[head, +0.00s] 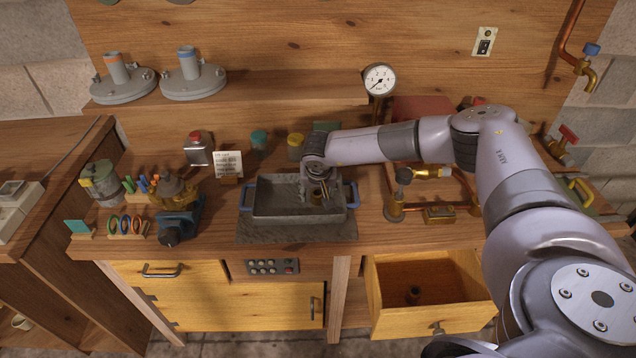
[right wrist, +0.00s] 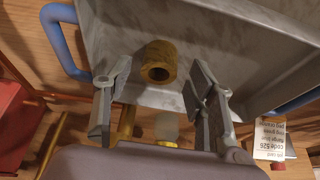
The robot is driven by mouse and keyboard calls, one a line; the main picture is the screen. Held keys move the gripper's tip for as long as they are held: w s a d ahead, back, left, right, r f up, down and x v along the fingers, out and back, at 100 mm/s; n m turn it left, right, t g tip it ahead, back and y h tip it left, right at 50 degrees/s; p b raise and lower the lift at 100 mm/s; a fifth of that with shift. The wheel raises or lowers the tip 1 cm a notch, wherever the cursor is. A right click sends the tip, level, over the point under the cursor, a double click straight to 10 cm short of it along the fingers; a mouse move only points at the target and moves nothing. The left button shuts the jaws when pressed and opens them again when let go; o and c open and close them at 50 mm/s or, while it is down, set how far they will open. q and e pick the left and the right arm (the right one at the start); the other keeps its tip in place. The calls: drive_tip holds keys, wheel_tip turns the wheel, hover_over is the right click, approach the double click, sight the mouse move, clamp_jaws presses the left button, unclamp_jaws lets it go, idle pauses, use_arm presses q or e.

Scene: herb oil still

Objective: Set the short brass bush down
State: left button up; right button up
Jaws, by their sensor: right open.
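The short brass bush (right wrist: 158,62) stands in a grey metal tray (head: 285,213) with blue handles. It is a small hollow cylinder with a dark bore, and also shows near the tray's right end in the head view (head: 317,198). My right gripper (head: 317,184) is over the right part of the tray, with the bush below its fingers. In the right wrist view, the fingers (right wrist: 160,100) are spread wide to either side of the bush with clear gaps, holding nothing. The tray (right wrist: 240,55) fills the far part of that view. My left gripper is not in view.
Brass pipework (head: 440,214) stands right of the tray. A blue vise (head: 178,225), a small sign (head: 229,165) and tools crowd the left. A pressure gauge (head: 379,79) rises behind.

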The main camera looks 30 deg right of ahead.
drive_tip(key=b+v, duration=0.2)
drive_tip(key=v, duration=0.9)
drive_tip(key=shift+a, duration=0.1)
